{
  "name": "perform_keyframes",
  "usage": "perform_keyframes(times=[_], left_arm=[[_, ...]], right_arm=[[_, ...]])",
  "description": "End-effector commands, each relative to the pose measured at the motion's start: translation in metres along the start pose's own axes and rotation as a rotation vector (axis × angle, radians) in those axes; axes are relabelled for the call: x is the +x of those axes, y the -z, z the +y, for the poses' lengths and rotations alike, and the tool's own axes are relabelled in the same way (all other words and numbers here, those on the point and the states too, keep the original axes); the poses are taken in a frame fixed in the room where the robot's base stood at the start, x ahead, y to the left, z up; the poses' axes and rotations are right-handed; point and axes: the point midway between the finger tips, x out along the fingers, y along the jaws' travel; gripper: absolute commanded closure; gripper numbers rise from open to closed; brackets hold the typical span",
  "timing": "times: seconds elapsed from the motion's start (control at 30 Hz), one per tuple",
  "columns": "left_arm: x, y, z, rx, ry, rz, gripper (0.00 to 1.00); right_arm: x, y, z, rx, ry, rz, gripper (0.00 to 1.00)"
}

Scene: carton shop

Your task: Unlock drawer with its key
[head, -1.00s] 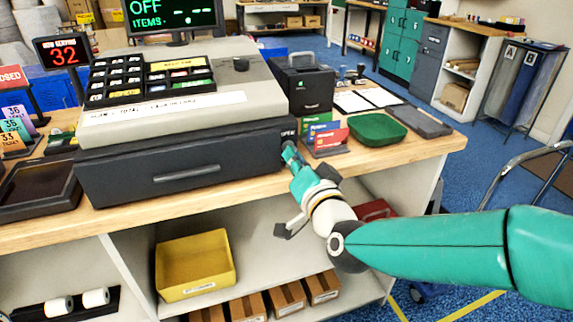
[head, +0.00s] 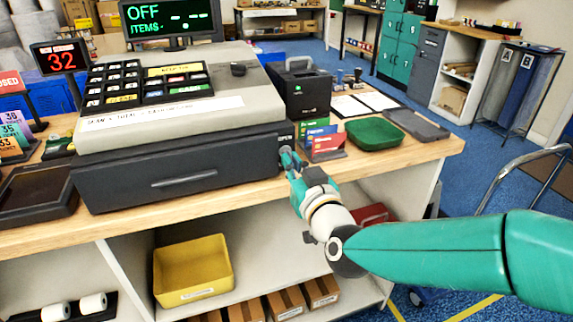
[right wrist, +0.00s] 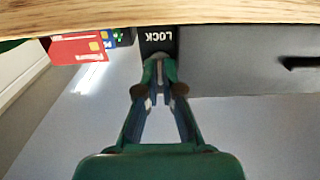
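The cash drawer (head: 180,172) is a dark, closed drawer front under the grey register. Its lock plate (head: 285,141) is at the right end, with small white lettering. In the right wrist view the plate (right wrist: 159,38) reads LOCK, upside down. My right gripper (head: 288,158) is at this plate, its fingertips (right wrist: 158,72) close together right at the lock. A small pale bit, seemingly the key, shows between the fingers; most of it is hidden by them, so its angle and depth cannot be told. My left gripper is not in view.
Red, blue and green cards (head: 325,143) stand in a holder just right of the lock, close to my gripper. A green tray (head: 374,132) lies farther right. The counter's wooden edge (head: 380,161) runs beside the drawer. A yellow bin (head: 193,270) sits on the shelf below.

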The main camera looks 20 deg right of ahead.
Motion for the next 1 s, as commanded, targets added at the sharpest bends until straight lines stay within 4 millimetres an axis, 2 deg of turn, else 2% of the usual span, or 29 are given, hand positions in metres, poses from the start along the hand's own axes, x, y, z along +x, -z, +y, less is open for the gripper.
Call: perform_keyframes(times=[0.03, 0.47, 0.5, 0.6, 1.0], left_arm=[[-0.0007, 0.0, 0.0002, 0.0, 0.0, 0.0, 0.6], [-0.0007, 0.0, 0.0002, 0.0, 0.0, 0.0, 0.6], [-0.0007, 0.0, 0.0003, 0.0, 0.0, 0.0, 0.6], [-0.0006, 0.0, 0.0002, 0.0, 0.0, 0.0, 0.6], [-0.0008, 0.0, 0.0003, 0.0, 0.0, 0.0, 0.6]], right_arm=[[0.001, 0.0085, 0.0028, -0.005, -0.008, 0.021, 1.0], [0.001, 0.0087, 0.0015, -0.014, -0.005, 0.022, 1.0], [0.0009, 0.0086, 0.0014, -0.014, -0.005, 0.022, 0.88], [0.0008, 0.007, 0.0009, -0.014, -0.004, 0.018, 0.72], [-0.0042, 0.0038, 0.0, -0.014, -0.001, 0.01, 0.7]])
